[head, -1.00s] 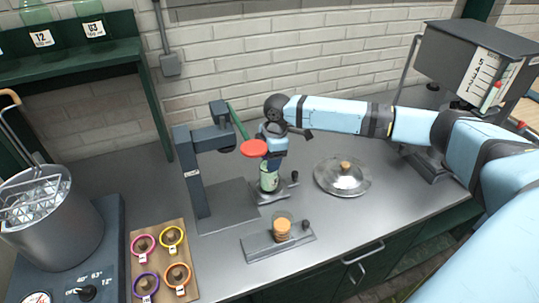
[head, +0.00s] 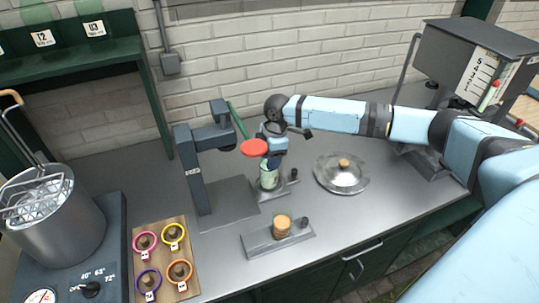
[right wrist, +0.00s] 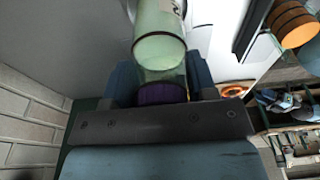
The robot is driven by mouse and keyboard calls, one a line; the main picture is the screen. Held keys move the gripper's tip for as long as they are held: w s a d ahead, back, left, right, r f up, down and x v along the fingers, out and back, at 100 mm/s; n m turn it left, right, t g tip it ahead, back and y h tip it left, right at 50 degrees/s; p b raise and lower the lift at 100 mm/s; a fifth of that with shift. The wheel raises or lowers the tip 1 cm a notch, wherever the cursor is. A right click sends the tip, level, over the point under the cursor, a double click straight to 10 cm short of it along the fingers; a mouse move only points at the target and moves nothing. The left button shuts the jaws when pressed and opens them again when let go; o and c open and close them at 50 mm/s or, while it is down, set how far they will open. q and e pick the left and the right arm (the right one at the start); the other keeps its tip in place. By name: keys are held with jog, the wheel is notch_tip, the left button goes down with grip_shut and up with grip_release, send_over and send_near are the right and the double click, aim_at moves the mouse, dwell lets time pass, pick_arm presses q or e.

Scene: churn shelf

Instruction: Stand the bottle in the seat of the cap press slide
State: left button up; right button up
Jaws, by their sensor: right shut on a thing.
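My right gripper (head: 272,160) is shut on the pale green glass bottle (head: 268,178), which hangs below it and looks upright. In the right wrist view the bottle (right wrist: 160,45) runs out from between the fingers, with a purple part close to the palm. The cap press (head: 195,170), dark blue-grey with a red disc and a green lever, stands just left of the bottle. The bottle's foot is over or on a small grey slide plate (head: 280,192) with a dark knob; I cannot tell whether it touches. The left gripper is not in view.
A grey plate (head: 260,245) with a cork-coloured stack and a knob lies in front. A round metal lid (head: 341,185) lies to the right. A board (head: 190,289) with several coloured rings and a steel pot (head: 55,230) are at left. The counter behind the lid is clear.

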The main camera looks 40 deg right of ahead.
jog(key=shift+f, duration=0.1)
dwell(0.3)
jog(key=o, duration=1.1)
jog(key=shift+c, duration=1.1)
